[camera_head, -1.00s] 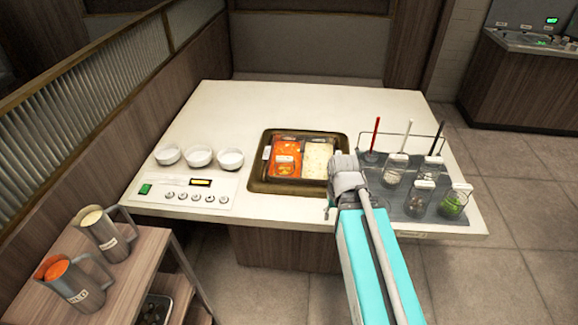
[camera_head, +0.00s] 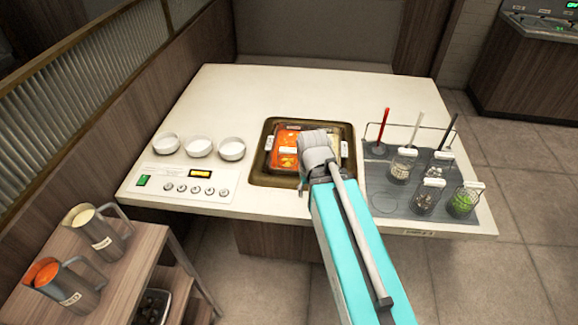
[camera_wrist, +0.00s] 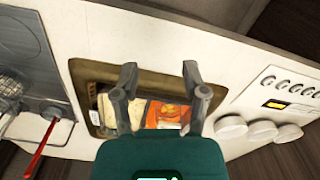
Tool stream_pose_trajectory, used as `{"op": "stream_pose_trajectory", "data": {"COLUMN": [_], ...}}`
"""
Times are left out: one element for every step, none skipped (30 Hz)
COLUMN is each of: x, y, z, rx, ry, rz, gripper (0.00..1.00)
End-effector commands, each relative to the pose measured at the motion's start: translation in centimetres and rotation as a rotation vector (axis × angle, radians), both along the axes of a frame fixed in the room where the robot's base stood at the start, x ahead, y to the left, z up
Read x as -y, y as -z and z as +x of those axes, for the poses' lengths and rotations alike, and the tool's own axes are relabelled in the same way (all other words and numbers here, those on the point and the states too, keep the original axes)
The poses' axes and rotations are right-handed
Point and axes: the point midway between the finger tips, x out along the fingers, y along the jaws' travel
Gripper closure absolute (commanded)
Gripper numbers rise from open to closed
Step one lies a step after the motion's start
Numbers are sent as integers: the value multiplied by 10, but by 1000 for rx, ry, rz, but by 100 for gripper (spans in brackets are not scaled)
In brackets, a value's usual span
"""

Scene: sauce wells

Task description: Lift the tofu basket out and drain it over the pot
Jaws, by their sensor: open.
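The divided pot (camera_head: 268,164) sits in a brown sunken well in the counter, with red broth on its left and pale broth on its right. A basket with orange-yellow contents (camera_head: 288,161) sits in the red half; I cannot tell for sure that these are tofu. It also shows in the wrist view (camera_wrist: 171,112). My gripper (camera_wrist: 160,72) is open and empty, its two fingers spread above the pot. In the head view my wrist (camera_head: 318,148) covers much of the pale half and hides the fingertips.
Three white bowls (camera_head: 199,147) and a control panel (camera_head: 185,187) lie left of the pot. Two pitchers (camera_head: 70,283) stand on a side cart. The counter behind is clear.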

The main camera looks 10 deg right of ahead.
Motion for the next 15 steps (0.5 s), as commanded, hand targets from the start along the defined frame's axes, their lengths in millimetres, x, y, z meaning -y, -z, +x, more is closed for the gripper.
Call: {"op": "stream_pose_trajectory", "data": {"x": [0,0,0,0,0,0,0,0,0,-3,-8,-10,-10,-10,-10], "y": [0,0,0,0,0,0,-1,-1,-1,-2,-2,-3,-3,-4,-5], "z": [0,0,0,1,1,3,4,6,9,12,15,20,24,29,36], "rx": [0,0,0,0,0,0,0,0,0,0,0,0,0,0,0], "ry": [0,0,1,2,5,11,17,25,42,54,69,96,120,147,189], "rz": [0,0,0,0,0,0,0,0,0,0,0,0,0,0,0], "gripper": [43,39,32,26,26,26,26,26,26,26,26,26,26,26,26]}}
